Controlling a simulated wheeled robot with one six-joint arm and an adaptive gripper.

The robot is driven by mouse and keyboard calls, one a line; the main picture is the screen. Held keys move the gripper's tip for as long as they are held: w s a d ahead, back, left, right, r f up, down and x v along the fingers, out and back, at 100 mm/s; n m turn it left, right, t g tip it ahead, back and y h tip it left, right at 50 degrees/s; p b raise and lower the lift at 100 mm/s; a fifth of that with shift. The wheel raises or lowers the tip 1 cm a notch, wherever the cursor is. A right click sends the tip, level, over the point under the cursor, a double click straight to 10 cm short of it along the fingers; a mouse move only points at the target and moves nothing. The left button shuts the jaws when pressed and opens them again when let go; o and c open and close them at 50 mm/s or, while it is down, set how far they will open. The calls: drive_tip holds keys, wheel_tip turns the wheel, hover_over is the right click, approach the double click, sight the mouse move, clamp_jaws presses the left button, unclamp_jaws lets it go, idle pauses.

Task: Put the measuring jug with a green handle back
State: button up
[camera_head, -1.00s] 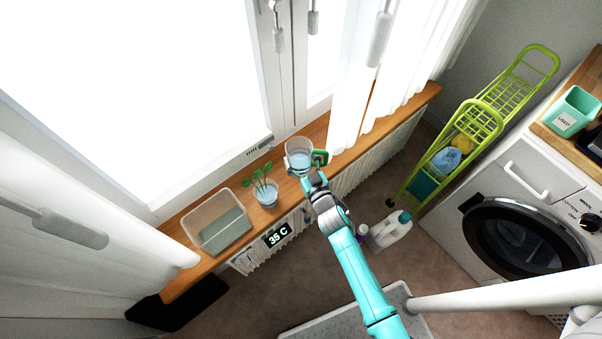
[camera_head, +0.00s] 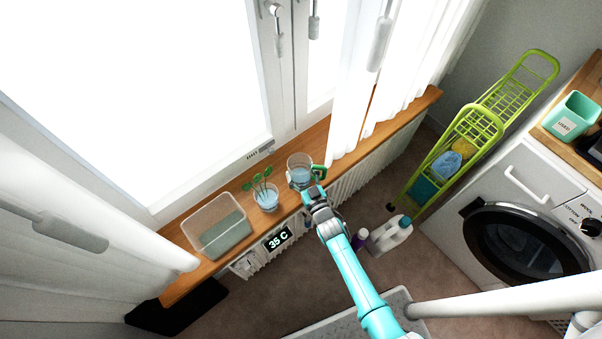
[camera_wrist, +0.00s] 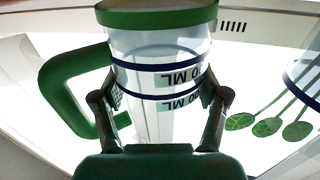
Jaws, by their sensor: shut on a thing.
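The clear measuring jug (camera_head: 299,167) with a green handle (camera_head: 319,173) is at the wooden windowsill, right of the potted plant. I cannot tell whether its base touches the sill. My gripper (camera_head: 312,192) is on its near side. In the wrist view, my gripper (camera_wrist: 160,105) is shut on the jug (camera_wrist: 152,45), one finger on each side of its clear wall. The handle (camera_wrist: 62,85) is left of the fingers there. A green band crosses the jug's end at the top, and its dark blue lines and ML marks read upside down.
The sill (camera_head: 325,130) also holds a seedling in a glass (camera_head: 266,199), close left of the jug, and a clear plastic box (camera_head: 217,235). A curtain (camera_head: 348,100) hangs at the right. Bottles (camera_head: 390,235) stand on the floor below, near a green rack (camera_head: 455,145).

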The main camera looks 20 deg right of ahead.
drive_tip(key=shift+f, duration=0.3)
drive_tip(key=o, duration=1.6)
drive_tip(key=shift+f, duration=0.15)
drive_tip(key=shift+s, duration=0.1)
drive_tip(key=s, duration=1.2)
drive_tip(key=shift+d+r, duration=0.2)
drive_tip(key=shift+d, duration=0.1)
